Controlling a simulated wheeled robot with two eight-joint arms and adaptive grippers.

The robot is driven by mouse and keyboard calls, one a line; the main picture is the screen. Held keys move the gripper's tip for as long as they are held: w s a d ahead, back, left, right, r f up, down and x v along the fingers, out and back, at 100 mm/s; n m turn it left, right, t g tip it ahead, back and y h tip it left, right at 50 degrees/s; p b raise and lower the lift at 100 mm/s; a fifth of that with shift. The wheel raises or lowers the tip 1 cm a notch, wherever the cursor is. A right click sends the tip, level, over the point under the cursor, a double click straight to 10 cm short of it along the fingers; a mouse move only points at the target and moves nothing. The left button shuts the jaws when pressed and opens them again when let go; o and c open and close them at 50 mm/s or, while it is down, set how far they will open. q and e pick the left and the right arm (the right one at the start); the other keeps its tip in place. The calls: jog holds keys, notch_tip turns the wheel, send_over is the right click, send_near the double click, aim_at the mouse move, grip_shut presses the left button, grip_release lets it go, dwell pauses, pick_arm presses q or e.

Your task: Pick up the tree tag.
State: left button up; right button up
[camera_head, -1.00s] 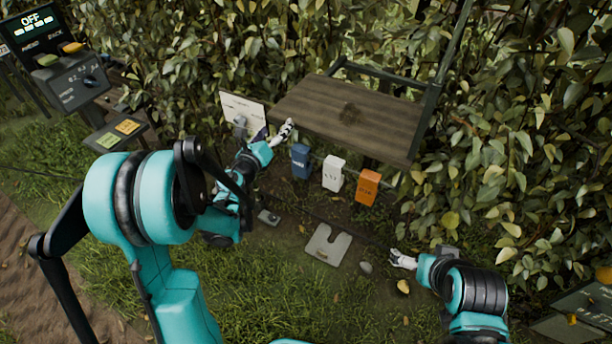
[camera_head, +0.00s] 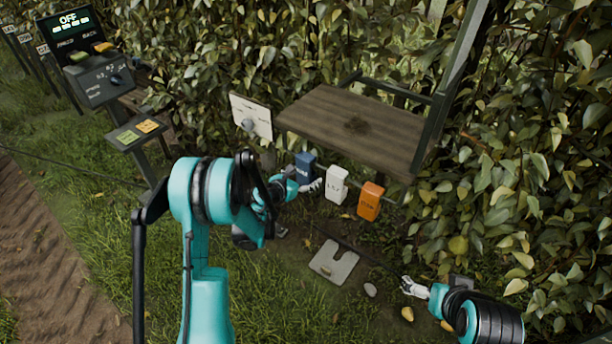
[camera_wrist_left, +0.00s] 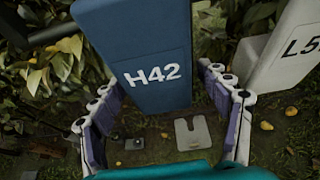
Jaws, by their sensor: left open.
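Three tag-like blocks hang in a row below a wooden shelf: a blue one (camera_head: 305,163), a white one (camera_head: 336,187) and an orange one (camera_head: 370,203). In the left wrist view the blue tag (camera_wrist_left: 150,45) reads H42 and fills the top middle; the white tag (camera_wrist_left: 285,50) is at the right, partly cut off. My left gripper (camera_head: 313,187) is by the lower part of the blue tag. In the wrist view its open fingers (camera_wrist_left: 158,80) are either side of the blue tag, with no clear grip on it. My right gripper (camera_head: 411,288) is low at the right, apart from the tags.
The wooden shelf (camera_head: 350,120) with a dark metal frame is above the tags. A white panel (camera_head: 251,115) stands left of it. A notched grey plate (camera_head: 333,263) lies on the ground. Dense leaves border the right. A control post (camera_head: 98,82) reading OFF stands at left.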

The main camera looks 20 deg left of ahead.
pick_arm(q)
jog(key=shift+w+d, duration=0.1)
jog(key=shift+w, duration=0.1)
jog(key=c, duration=1.2)
jog(key=shift+c, duration=0.2)
